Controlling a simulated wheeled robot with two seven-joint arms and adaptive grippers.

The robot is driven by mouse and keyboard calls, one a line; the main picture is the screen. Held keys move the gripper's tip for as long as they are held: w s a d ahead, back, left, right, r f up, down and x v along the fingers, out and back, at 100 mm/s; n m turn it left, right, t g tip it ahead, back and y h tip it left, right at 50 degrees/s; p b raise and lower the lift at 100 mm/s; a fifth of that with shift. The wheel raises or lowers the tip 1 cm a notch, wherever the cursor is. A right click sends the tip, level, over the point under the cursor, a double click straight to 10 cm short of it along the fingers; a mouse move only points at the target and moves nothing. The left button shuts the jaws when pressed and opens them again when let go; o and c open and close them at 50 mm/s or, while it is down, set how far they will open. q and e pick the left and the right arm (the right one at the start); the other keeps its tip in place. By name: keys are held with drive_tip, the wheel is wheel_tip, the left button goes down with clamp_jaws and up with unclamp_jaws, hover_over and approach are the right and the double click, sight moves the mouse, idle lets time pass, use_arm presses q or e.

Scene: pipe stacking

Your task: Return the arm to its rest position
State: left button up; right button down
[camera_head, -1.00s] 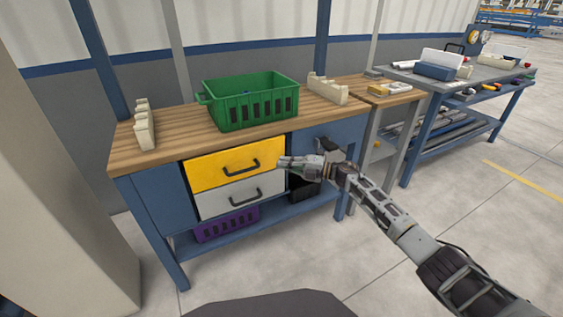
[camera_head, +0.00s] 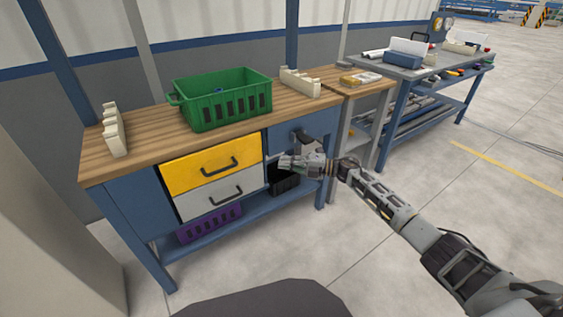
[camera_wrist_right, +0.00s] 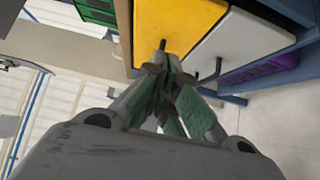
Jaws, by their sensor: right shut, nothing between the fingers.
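My right gripper (camera_head: 287,161) is in front of the workbench, just right of the drawers in the head view. It is shut and empty; its green-padded fingers (camera_wrist_right: 170,100) meet in the right wrist view. My right arm reaches in from the lower right. The yellow drawer (camera_head: 190,174) and the grey drawer (camera_head: 190,203) below it look closed. In the right wrist view the yellow drawer (camera_wrist_right: 175,22) and grey drawer (camera_wrist_right: 245,45) show beyond the fingers. My left gripper is not in view.
The workbench (camera_head: 150,143) bears a green crate (camera_head: 225,103) and two cream notched racks, left (camera_head: 114,132) and right (camera_head: 300,82). A purple crate (camera_head: 208,224) and a black bin (camera_head: 284,181) sit on the lower shelf. A grey table (camera_head: 440,68) stands at the right. Floor in front is clear.

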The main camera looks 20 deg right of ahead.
drive_tip(key=shift+a, duration=0.1)
idle(0.4)
drive_tip(key=s+a+f+m+t+h, duration=0.2)
drive_tip(key=s+f+m+h, duration=0.6)
drive_tip(key=m, duration=0.4)
drive_tip(key=s+a+f+m+t+h, duration=0.2)
drive_tip(key=s+f+m+h, duration=0.4)
drive_tip(key=s+f+m, duration=0.5)
use_arm(q)
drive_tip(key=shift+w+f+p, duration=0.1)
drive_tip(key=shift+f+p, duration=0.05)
drive_tip(key=shift+p, duration=0.4)
use_arm(e)
drive_tip(key=s+a+f+m+g, duration=0.2)
drive_tip(key=s+m+g, duration=0.3)
drive_tip(key=s, duration=1.4)
drive_tip(key=g, duration=0.2)
drive_tip(key=shift+s+g+y, duration=0.25)
drive_tip(key=shift+g+y, duration=0.05)
drive_tip(key=shift+y, duration=0.1)
use_arm(q)
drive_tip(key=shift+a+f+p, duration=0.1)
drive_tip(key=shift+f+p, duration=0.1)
drive_tip(key=shift+p, duration=0.2)
use_arm(e)
drive_tip(key=shift+f, duration=0.2)
